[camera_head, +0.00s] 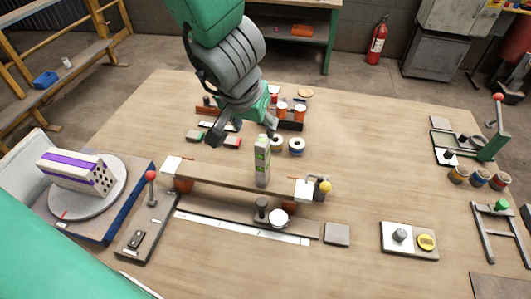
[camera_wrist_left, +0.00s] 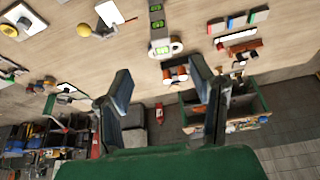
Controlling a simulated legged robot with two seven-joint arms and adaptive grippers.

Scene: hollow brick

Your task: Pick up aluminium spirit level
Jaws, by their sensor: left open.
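The aluminium spirit level (camera_head: 262,162) is a slim grey bar with green vials. It appears upright near the middle of the table, in front of or against a long wooden board (camera_head: 225,183); whether it touches the board I cannot tell. The level also shows at the top of the left wrist view (camera_wrist_left: 157,22), partly cut off by the frame edge. My left gripper (camera_head: 243,130) is open and empty, above and behind the level, slightly to its left in the head view. Its two spread fingers show in the left wrist view (camera_wrist_left: 162,80), apart from the level. My right gripper is not in view.
A hollow brick (camera_head: 75,172) sits on a round turntable at the left. White rolls (camera_head: 297,146) and a dark tray of jars (camera_head: 290,123) stand close behind the level. A yellow knob (camera_head: 325,187) is at the board's right end. The table's right-centre is mostly clear.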

